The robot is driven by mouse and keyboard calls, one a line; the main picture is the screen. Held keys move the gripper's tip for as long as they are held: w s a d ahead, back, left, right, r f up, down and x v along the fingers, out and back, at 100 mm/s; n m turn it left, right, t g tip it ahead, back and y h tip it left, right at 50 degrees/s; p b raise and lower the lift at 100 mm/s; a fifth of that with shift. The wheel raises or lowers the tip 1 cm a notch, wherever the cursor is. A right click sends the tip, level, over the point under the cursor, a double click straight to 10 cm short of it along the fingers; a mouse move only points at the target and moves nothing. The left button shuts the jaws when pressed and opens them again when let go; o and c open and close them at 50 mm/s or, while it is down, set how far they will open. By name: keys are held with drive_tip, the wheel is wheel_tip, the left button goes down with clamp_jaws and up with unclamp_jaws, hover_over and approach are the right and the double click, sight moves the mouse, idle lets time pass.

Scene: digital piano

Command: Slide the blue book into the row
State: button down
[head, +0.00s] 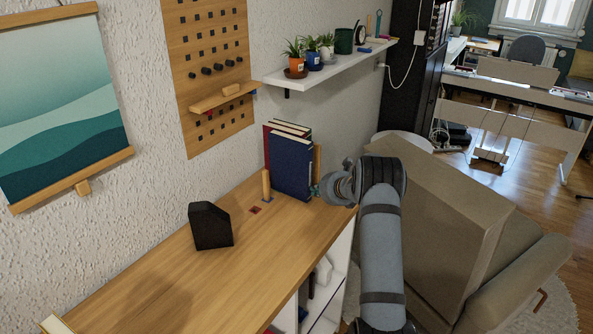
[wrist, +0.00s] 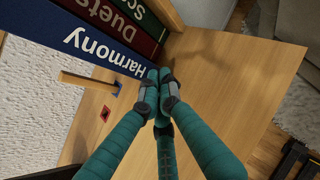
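The blue book (head: 290,167), with "Harmony" on its spine in the wrist view (wrist: 88,42), stands upright at the near side of a short row. A red book (head: 268,142), labelled "Duets" in the wrist view (wrist: 125,22), and a green book (wrist: 146,14) stand beside it. My gripper (head: 315,190) is at the lower spine end of the blue book. In the wrist view its teal fingers (wrist: 159,76) are together, with nothing seen between them. The tips are at or very near the spine's bottom; contact cannot be told.
A wooden upright (head: 318,160) stands at the row's far side. A wooden post with a blue base (head: 266,186) and a red square mark (head: 255,210) are left of the books. A black block (head: 210,226) sits farther left. The desk (head: 160,285) is clear in front.

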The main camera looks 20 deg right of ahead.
sight(308, 187)
drive_tip(key=shift+w+a+p, duration=1.3)
drive_tip(key=shift+w+a, duration=0.25)
drive_tip(key=shift+w, duration=0.25)
idle(1.4)
drive_tip(key=shift+s+d+f+b, duration=0.2)
drive_tip(key=shift+s+d+b, duration=0.25)
drive_tip(key=shift+b, duration=0.15)
drive_tip(key=shift+s+d+r+b, duration=0.2)
drive_tip(key=shift+s+d+b, duration=1)
drive_tip(key=shift+s, duration=0.35)
drive_tip(key=w+a+p, duration=0.1)
drive_tip(key=w+p, duration=0.1)
drive_tip(key=w+a+p, duration=0.2)
drive_tip(key=shift+r, duration=0.1)
drive_tip(key=shift+s+d+f+b, duration=0.1)
drive_tip(key=shift+f+b, duration=0.1)
drive_tip(key=shift+b, duration=0.2)
drive_tip(key=shift+s+r, duration=0.1)
drive_tip(key=shift+s, duration=0.05)
drive_tip(key=shift+d, duration=0.1)
